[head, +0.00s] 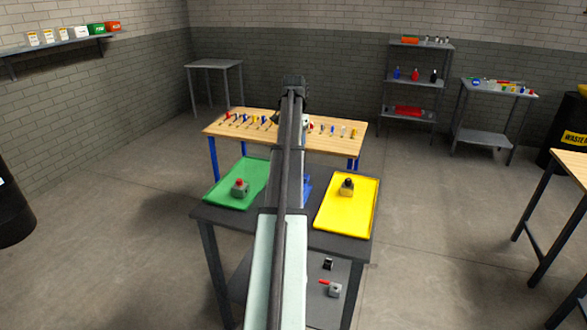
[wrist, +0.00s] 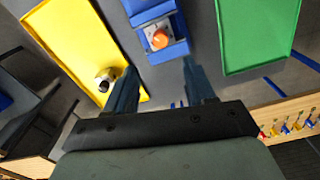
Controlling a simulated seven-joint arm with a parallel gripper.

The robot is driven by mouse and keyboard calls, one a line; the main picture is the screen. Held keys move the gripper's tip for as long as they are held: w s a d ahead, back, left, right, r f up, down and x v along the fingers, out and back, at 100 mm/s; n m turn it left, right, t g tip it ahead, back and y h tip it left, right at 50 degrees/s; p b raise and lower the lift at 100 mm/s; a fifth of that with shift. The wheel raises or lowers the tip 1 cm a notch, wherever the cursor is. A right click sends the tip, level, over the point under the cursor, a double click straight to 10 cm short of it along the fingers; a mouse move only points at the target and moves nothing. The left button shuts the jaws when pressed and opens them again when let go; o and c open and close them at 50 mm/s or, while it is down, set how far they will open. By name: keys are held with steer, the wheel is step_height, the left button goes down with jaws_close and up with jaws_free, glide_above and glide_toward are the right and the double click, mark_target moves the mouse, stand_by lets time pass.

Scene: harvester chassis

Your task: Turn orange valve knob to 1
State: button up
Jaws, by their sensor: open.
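The orange valve knob (wrist: 160,40) sits on a small grey block held in a blue fixture (wrist: 178,47), seen in the upper middle of the wrist view. My gripper (wrist: 160,78) is open, with its two dark blue fingers spread apart and nothing between them. The knob lies beyond the fingertips, roughly between their lines and apart from them. In the head view my arm covers the knob, and only a strip of the blue fixture (head: 307,187) shows. No number marks on the valve can be read.
A yellow tray (head: 335,218) with a black-knobbed block (head: 347,188) and a green tray (head: 222,197) with a red-knobbed block (head: 240,188) flank the fixture on a dark table (head: 290,241). A wooden table (head: 345,140) with a row of small tools stands behind.

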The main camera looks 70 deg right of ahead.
step_height(320, 180, down, 10)
steer(key=shift+f, duration=0.1)
stand_by(0.4)
jaws_close()
stand_by(0.5)
